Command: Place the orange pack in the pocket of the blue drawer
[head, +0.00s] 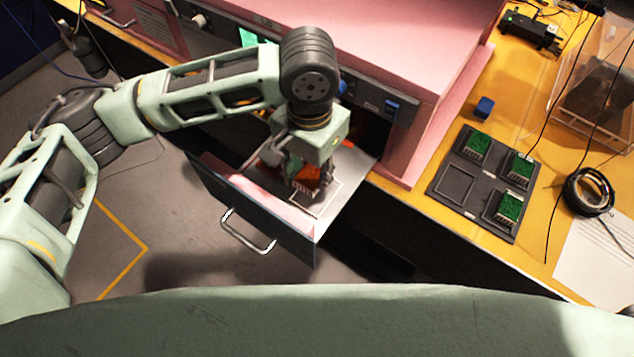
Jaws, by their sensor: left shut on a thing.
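The drawer (240,207) is pulled out below the pink enclosure. Its front is dark blue-grey with a metal handle (246,232). My left gripper (311,186) points down over the drawer's inside and is shut on the orange pack (306,174). The gripper and wrist hide much of the pack. A light rectangular outline, the pocket (328,203), shows on the pale drawer floor just right of and below the pack. I cannot tell whether the pack touches the floor. My right gripper is out of view.
On the yellow bench to the right lies a dark tray (455,184) with several green boards. A small blue block (484,107), a black cable coil (588,192) and a clear box (600,80) are also there. The pink enclosure (400,40) stands behind the drawer.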

